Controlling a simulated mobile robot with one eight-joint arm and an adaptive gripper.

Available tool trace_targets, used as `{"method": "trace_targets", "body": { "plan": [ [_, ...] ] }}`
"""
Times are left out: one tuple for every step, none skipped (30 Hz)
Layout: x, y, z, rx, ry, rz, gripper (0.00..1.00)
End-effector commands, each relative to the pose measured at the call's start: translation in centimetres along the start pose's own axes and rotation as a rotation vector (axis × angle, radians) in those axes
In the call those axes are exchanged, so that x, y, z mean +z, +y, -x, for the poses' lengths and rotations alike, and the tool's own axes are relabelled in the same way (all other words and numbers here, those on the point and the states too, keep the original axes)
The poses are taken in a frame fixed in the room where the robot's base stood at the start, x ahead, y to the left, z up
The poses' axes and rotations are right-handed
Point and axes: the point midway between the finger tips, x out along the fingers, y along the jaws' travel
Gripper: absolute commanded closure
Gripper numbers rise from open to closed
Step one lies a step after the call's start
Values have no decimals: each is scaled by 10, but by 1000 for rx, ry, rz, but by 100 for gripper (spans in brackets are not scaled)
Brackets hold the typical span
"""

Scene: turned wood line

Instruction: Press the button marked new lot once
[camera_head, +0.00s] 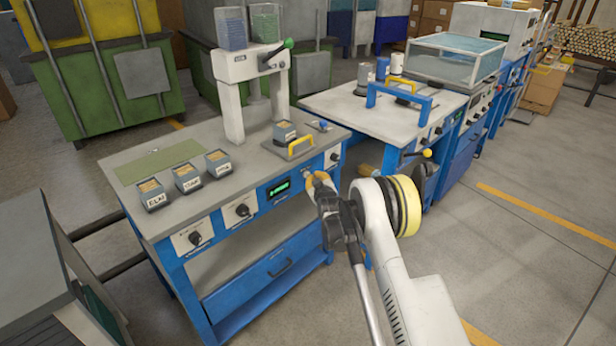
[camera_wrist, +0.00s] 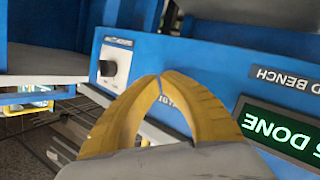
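My gripper (camera_head: 313,180) has yellow fingers and is at the blue front panel of the near bench, right of a green-lit display (camera_head: 279,188). In the wrist view its fingertips (camera_wrist: 160,76) meet, with nothing seen between them. The display also shows there (camera_wrist: 283,131), upside down, with a word reading DONE. The new lot button cannot be made out; the fingers cover part of the panel. Part of a small label (camera_wrist: 168,103) shows between the fingers, too cut off to read. Whether the fingertips touch the panel cannot be told.
A black knob (camera_wrist: 108,68) on a white plate is near the fingers. On the bench top (camera_head: 222,135) stand several labelled grey bins (camera_head: 187,178), a white press (camera_head: 232,95) and a yellow handle (camera_head: 300,145). A second bench (camera_head: 345,108) with a blue handle stands at right. Open floor lies right.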

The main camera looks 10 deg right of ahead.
Motion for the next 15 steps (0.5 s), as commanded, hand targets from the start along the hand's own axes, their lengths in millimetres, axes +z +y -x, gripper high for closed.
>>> {"method": "trace_targets", "body": {
  "plan": [
    [0, 0, 0, 0, 0, 0, 100],
    [0, 0, 0, 0, 0, 0, 100],
    [0, 0, 0, 0, 0, 0, 100],
    [0, 0, 0, 0, 0, 0, 100],
    [0, 0, -1, 0, 0, 0, 100],
    [0, 0, -1, 0, 0, 0, 100],
    [-1, -1, -1, 0, 0, 0, 100],
    [-1, -1, -2, 0, 0, -1, 100],
    [-1, -1, -2, 0, 0, -1, 100],
    [-1, -1, -2, 0, 0, -1, 100],
    [-1, -1, -3, 0, 0, -1, 100],
    [-2, -2, -3, 0, 0, -1, 100],
    [-2, -2, -3, 0, 0, -1, 100],
    [-2, -2, -4, 0, 0, -1, 100],
    [-2, -2, -4, 0, 0, -1, 100]
  ]
}}
